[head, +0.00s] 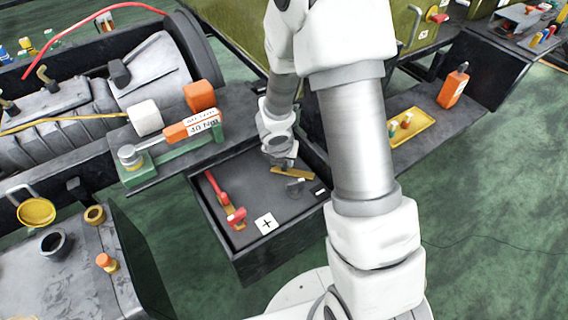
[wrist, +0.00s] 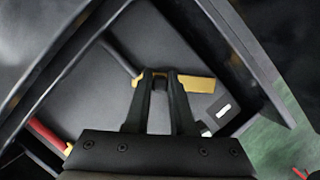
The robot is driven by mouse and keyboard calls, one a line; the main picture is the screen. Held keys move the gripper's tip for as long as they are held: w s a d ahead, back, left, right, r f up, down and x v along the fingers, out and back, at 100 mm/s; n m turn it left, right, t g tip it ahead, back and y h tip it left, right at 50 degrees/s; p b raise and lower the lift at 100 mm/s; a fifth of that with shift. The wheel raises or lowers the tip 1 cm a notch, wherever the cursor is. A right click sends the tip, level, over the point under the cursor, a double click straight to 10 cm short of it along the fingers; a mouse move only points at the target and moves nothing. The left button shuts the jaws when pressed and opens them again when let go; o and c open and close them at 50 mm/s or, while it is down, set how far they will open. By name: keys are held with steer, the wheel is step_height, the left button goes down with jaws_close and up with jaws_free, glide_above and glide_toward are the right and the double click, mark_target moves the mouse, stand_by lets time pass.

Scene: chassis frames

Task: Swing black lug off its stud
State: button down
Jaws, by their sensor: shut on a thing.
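My gripper (wrist: 160,78) reaches down into the black open box and is shut on a small dark piece, the black lug (wrist: 160,84), with a brass strip (wrist: 198,84) beside and behind it. A dark bar (wrist: 118,57) runs from the upper left to the fingertips. In the head view my gripper (head: 284,164) is at the back right of the box, by the brass strip (head: 293,174). The fingers largely hide the lug, and I cannot make out its stud. A dark grey piece (head: 296,187) lies just in front of the strip.
The black box (head: 236,262) has raised walls around my gripper. A red cable and lug (head: 235,217) lie at its left, near a white plus mark (head: 265,223). An orange-handled torque tool (head: 190,125) lies on the ledge behind left. A yellow tray (head: 420,124) stands right.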

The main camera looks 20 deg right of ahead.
steer(key=shift+w+n, duration=0.1)
steer(key=shift+n, duration=0.4)
steer(key=c, duration=0.8)
jaws_free()
steer(key=shift+o, duration=0.2)
steer(key=p+v, duration=1)
steer(key=v, duration=0.7)
steer(key=shift+s+r+p, duration=0.2)
steer(key=shift+s+p, duration=0.05)
steer(key=shift+p, duration=0.15)
steer(key=shift+d, duration=0.15)
